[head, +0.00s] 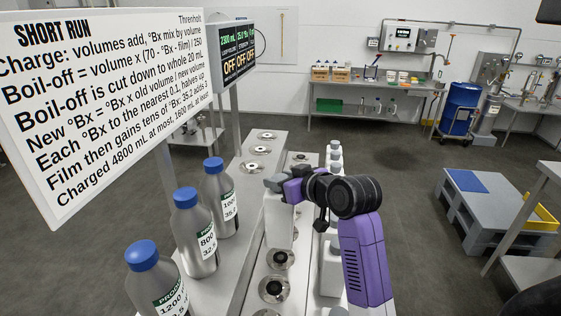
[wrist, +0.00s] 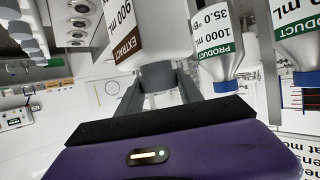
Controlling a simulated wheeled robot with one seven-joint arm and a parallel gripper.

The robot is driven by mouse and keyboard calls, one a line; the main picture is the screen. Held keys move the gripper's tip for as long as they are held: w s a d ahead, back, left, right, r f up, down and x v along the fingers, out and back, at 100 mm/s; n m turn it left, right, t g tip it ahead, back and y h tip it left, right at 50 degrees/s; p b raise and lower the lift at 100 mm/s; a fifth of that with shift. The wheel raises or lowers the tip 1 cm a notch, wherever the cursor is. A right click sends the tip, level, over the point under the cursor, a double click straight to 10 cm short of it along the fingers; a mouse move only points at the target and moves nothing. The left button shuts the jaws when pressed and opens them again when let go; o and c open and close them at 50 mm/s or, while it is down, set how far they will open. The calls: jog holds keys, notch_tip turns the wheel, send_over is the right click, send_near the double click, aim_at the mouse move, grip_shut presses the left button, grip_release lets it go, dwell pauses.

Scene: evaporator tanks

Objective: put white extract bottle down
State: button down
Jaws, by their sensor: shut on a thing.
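The white extract bottle (head: 279,222) hangs upright below my gripper (head: 287,187) in the head view, over the metal bench. In the wrist view the bottle (wrist: 128,30) appears upside down, with a brown "EXTRACT" label reading 900 mL. My gripper (wrist: 157,78) is shut on its narrow neck end, one grey finger on each side. The bottle's base is partly against the bench in the picture, and I cannot tell whether it touches a surface.
Steel blue-capped product bottles (head: 194,232) stand left. Bare round seats (head: 274,289) lie in front of the held bottle, and others (head: 258,151) behind left. More white bottles (head: 332,268) line the right. A sign (head: 100,100) and a display panel (head: 236,52) rise at left.

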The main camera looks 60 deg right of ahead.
aim_at(281, 204)
jog(key=shift+f, duration=3.95)
jog(key=c, duration=0.8)
grip_release()
jog(key=shift+f, duration=0.25)
jog(key=shift+o, duration=0.2)
jog(key=shift+r, duration=0.1)
